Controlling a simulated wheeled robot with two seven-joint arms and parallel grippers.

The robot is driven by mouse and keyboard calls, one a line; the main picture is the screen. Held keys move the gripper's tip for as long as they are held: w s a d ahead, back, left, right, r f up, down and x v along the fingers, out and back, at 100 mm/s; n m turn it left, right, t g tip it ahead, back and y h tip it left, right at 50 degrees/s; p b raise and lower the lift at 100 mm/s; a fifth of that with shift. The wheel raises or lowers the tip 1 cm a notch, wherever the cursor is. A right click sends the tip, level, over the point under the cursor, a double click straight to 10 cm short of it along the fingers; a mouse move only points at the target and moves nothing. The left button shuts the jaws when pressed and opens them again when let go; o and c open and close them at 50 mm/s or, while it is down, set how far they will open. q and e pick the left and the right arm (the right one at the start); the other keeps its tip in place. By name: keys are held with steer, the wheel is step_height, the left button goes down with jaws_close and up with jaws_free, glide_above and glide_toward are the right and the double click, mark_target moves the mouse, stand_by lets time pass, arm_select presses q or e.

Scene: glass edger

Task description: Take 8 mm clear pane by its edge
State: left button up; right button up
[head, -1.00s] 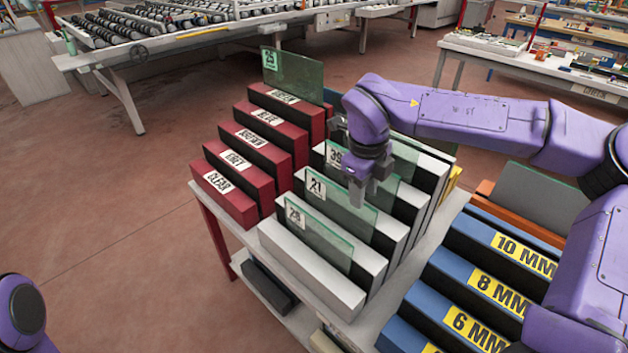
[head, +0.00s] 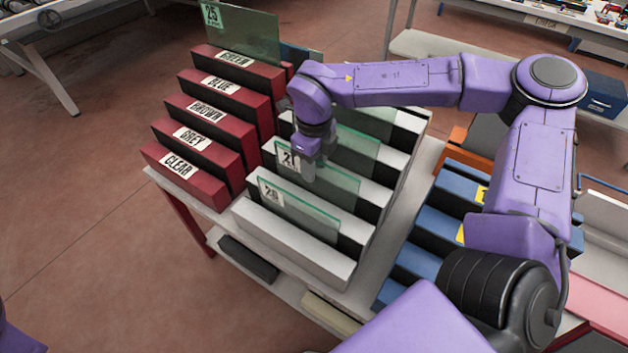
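Several clear greenish panes stand on edge in the white slotted rack. The front pane (head: 318,222) is labelled 28. The pane behind it (head: 340,187) has a label starting with 2, partly covered by my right gripper. No thickness is readable on these panes, so I cannot tell which is the 8 mm clear one. My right gripper (head: 312,168) points down at the upper edge of the second pane, near its label. Its fingers overlap the pane in the picture; whether they touch or grip it is unclear. Only a sliver of my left arm shows at the lower left.
Red blocks labelled CLEAR (head: 177,167), GREY, BROWN, BLUE and GREEN line the rack's left side. A pane labelled 25 (head: 245,35) stands at the back. Blue blocks (head: 415,262) are at the right, partly behind my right arm. Open floor lies to the left.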

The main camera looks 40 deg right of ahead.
steer(key=shift+s+f, duration=0.15)
steer(key=shift+f, duration=0.25)
steer(key=shift+r, duration=0.1)
jaws_close()
